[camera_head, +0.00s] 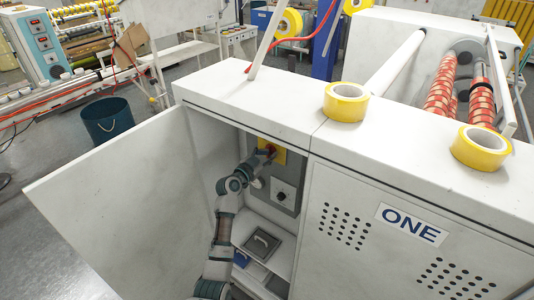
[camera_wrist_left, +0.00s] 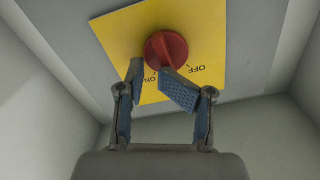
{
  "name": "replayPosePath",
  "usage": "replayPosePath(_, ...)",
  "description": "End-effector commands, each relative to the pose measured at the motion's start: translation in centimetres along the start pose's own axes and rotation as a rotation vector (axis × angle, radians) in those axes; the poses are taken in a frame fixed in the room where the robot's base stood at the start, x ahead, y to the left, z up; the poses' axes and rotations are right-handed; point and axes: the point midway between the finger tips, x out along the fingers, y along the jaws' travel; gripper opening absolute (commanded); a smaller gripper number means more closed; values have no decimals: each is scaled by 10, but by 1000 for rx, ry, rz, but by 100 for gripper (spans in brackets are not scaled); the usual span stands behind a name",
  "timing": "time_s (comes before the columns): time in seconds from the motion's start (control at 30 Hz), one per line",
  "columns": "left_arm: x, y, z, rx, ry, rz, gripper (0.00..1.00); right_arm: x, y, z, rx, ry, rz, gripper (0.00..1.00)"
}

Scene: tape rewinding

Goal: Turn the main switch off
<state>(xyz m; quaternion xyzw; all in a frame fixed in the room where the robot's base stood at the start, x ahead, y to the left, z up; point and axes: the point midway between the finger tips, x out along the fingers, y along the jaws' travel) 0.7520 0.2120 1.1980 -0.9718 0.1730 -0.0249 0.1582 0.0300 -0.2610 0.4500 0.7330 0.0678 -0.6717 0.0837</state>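The main switch is a red rotary knob (camera_wrist_left: 166,49) on a yellow plate (camera_wrist_left: 120,35) marked ON and OFF, which looks rotated in the left wrist view. In the head view the yellow plate (camera_head: 280,156) is on a grey panel inside the open cabinet. My left gripper (camera_wrist_left: 151,72) is at the knob's lower edge, one fingertip on either side, with a gap between them where the plate and ON label show. I cannot tell whether the fingers touch the knob. In the head view my left gripper (camera_head: 263,158) reaches into the cabinet. My right gripper is not in view.
The cabinet door (camera_head: 130,190) stands open to the left. A second dial (camera_head: 284,196) is below the switch, with a shelf (camera_head: 255,243) underneath. Yellow tape rolls (camera_head: 345,102) sit on the cabinet top. A dark bin (camera_head: 107,120) stands on the floor behind the door.

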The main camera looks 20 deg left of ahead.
Motion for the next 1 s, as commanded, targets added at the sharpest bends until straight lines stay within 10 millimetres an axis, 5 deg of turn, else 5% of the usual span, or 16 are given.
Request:
replayPosePath(0.33, -2, -1, -4, 3, 4, -4, 36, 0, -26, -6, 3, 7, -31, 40)
replayPosePath(1.0, -46, -2, -4, 5, 3, -6, 36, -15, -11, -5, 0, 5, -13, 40)
